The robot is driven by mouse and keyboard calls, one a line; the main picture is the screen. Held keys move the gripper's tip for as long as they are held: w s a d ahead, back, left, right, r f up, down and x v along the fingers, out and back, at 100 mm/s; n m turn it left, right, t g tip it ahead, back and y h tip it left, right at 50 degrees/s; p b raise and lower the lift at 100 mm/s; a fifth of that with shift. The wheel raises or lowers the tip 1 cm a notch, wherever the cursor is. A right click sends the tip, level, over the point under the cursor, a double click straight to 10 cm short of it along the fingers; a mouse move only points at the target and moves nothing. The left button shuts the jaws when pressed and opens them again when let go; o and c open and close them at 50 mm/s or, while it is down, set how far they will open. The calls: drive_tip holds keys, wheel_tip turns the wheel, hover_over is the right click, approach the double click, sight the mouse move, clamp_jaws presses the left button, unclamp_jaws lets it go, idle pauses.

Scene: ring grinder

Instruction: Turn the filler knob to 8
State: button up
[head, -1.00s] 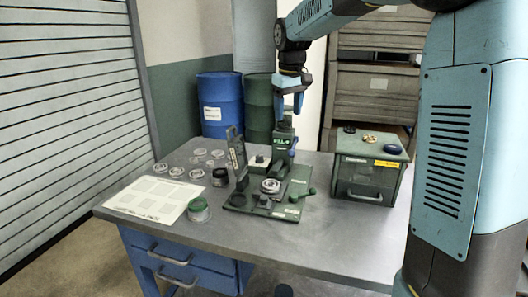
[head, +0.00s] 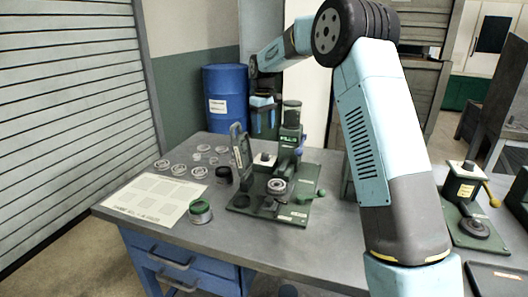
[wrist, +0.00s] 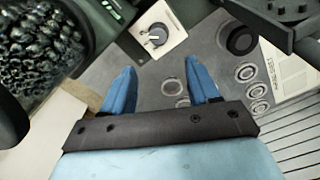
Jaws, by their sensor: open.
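A dark round knob (wrist: 157,36) with a light pointer line sits on a pale square block (wrist: 160,30) at the top middle of the wrist view. Its scale marks are too small to read, and I cannot tell its setting. My gripper (head: 264,137) hangs above the table behind the grinder, pointing down. In the wrist view its two blue fingers (wrist: 161,70) are apart with nothing between them. The knob lies beyond the fingertips, not touched.
The green grinder (head: 290,145) stands beside the gripper, with a ring (head: 277,186) on its base. Clear rings (head: 179,170), a printed sheet (head: 155,198) and a green-topped tin (head: 200,211) lie further left.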

sight(264, 153)
drive_tip(key=f, duration=1.1)
drive_tip(key=shift+d+f, duration=0.2)
drive_tip(key=shift+f, duration=0.1)
drive_tip(key=shift+c, duration=0.3)
drive_tip(key=c, duration=1)
drive_tip(key=shift+r+n, duration=0.1)
drive_tip(key=shift+n, duration=3)
drive_tip(key=o, duration=1.1)
drive_tip(key=shift+c, duration=0.2)
